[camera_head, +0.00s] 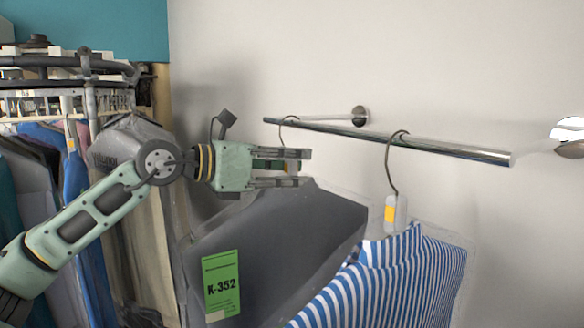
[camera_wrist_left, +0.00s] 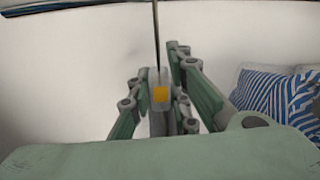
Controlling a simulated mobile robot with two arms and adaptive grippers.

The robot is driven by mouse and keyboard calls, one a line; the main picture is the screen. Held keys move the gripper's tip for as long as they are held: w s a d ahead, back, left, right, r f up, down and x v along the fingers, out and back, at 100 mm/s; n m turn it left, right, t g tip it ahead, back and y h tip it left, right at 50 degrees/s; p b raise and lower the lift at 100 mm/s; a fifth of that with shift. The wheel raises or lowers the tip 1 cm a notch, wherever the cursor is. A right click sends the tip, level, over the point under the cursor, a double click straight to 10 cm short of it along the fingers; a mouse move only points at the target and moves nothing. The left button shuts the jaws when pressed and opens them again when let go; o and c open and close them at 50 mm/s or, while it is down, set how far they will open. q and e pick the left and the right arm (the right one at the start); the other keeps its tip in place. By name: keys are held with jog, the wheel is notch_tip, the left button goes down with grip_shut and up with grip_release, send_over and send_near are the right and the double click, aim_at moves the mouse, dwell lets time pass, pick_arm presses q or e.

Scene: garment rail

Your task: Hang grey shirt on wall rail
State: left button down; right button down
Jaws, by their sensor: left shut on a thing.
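The grey shirt (camera_head: 290,235), in a clear cover with a green K-352 label, hangs from a hanger below the wall rail (camera_head: 440,147). My left gripper (camera_head: 300,168) is shut on the hanger's neck, just below the rail's left part. In the left wrist view, the fingers (camera_wrist_left: 160,100) flank the grey neck with its orange tag (camera_wrist_left: 160,94). The hanger's hook (camera_head: 283,130) shows at the rail near its left end and looks looped over it; whether it bears weight I cannot tell. My right gripper is not in view.
A blue-and-white striped shirt (camera_head: 385,285) hangs on the rail to the right, its hook (camera_head: 391,165) over the bar. It also shows in the left wrist view (camera_wrist_left: 275,95). A round rack (camera_head: 60,85) with several garments stands at the left.

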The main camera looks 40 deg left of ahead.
pick_arm(q)
jog(key=shift+r, duration=0.1)
jog(key=c, duration=1.6)
grip_release()
jog(key=shift+o, duration=0.2)
jog(key=shift+s, duration=0.1)
jog(key=shift+s+a, duration=0.1)
jog(key=shift+s, duration=0.3)
jog(key=v, duration=1.1)
jog(key=shift+o, duration=1)
